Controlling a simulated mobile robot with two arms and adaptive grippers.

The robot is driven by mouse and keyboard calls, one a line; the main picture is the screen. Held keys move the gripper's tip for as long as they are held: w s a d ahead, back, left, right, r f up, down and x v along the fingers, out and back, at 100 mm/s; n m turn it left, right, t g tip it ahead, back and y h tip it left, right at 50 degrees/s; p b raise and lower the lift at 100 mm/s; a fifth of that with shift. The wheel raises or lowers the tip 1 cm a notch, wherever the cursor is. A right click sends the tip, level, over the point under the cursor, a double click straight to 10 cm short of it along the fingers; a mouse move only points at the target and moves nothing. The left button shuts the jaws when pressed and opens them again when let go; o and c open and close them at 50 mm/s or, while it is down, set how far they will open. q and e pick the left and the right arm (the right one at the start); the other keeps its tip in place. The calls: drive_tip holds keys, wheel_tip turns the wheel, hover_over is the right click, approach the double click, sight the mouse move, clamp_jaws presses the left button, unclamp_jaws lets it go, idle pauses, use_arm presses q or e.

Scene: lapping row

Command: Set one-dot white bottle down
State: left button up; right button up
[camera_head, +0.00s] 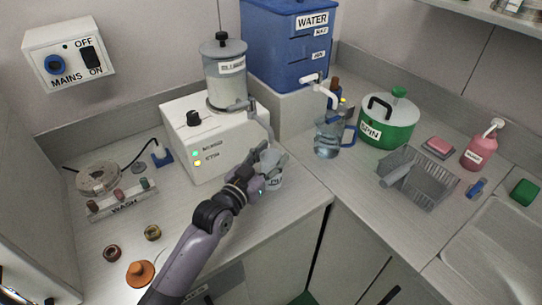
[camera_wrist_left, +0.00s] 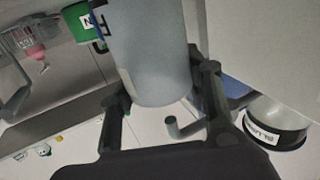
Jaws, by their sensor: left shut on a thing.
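My left gripper (camera_head: 258,186) is shut on a white bottle (camera_head: 273,172), in front of the white machine's right side. In the left wrist view the white bottle (camera_wrist_left: 150,55) is a large pale cylinder between the two fingers of the gripper (camera_wrist_left: 160,92). A dark mark shows on its side in the head view, too small to read. No dot can be made out. The bottle appears close over the counter (camera_head: 290,205); whether its base touches cannot be told. My right gripper is not in view.
The white machine (camera_head: 210,150) with a clear canister (camera_head: 226,78) stands behind the gripper. The blue WATER tank (camera_head: 285,45), jug (camera_head: 328,138), green SPIN pot (camera_head: 388,122) and rack (camera_head: 415,180) stand rightward. The WASH rack (camera_head: 120,200) and small round pieces lie left. Counter front is mostly clear.

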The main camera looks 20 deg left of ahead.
use_arm(q)
drive_tip(key=shift+f, duration=0.15)
drive_tip(key=o, duration=1.3)
drive_tip(key=shift+s+r, duration=0.1)
drive_tip(key=shift+r, duration=0.1)
drive_tip(key=b+v, duration=0.1)
drive_tip(key=v, duration=1)
drive_tip(key=shift+s+a, duration=0.2)
drive_tip(key=shift+s, duration=0.2)
